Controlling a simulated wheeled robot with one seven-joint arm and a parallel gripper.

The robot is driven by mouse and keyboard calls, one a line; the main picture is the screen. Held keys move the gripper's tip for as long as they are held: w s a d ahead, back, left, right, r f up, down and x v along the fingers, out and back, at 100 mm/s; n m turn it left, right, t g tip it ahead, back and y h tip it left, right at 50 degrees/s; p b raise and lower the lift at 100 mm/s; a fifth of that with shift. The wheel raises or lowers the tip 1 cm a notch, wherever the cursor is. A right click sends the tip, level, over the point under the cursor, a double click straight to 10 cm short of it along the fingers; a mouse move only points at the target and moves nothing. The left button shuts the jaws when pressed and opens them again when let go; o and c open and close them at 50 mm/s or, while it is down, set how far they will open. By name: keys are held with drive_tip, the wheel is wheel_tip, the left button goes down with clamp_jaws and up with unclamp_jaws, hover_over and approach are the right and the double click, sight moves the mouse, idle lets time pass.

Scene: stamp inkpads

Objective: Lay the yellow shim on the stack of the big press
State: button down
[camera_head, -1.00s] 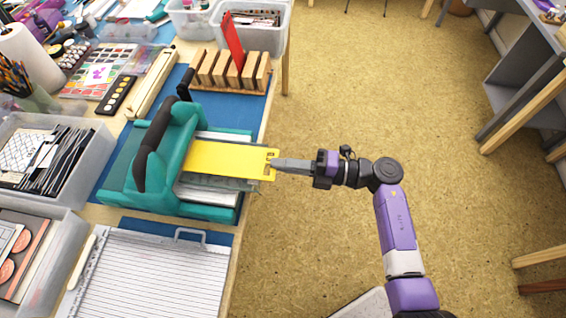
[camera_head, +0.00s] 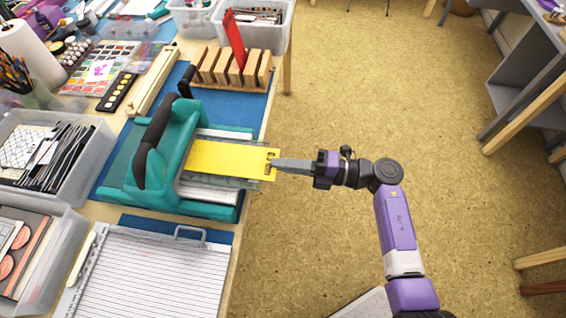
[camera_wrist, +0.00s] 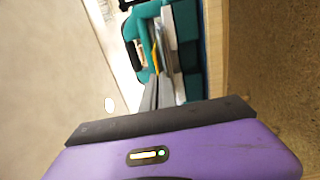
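The yellow shim (camera_head: 225,159) is a flat plate with small slots at its right end. It lies level over the stack (camera_head: 222,184) of clear and grey plates on the bed of the teal big press (camera_head: 195,209), which has a black handle (camera_head: 154,145). I cannot tell whether the shim touches the stack. My gripper (camera_head: 274,163) comes from the right and is shut on the shim's slotted right end. In the wrist view the shim (camera_wrist: 153,58) shows as a thin edge ahead of my fingers (camera_wrist: 156,84).
A wooden rack (camera_head: 230,70) holding a red plate (camera_head: 235,40) stands behind the press. A lined white board (camera_head: 150,275) lies in front of it. Clear bins (camera_head: 85,180) stand to the left. The floor to the right is open.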

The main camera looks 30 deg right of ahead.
drive_tip(key=shift+f, duration=0.35)
idle(0.4)
drive_tip(key=c, duration=1.6)
unclamp_jaws()
drive_tip(key=shift+v, duration=2.55)
drive_tip(key=b+v, duration=0.2)
drive_tip(key=v, duration=0.5)
drive_tip(key=shift+s+d, duration=0.25)
drive_tip(key=shift+d, duration=0.05)
drive_tip(key=shift+w, duration=0.1)
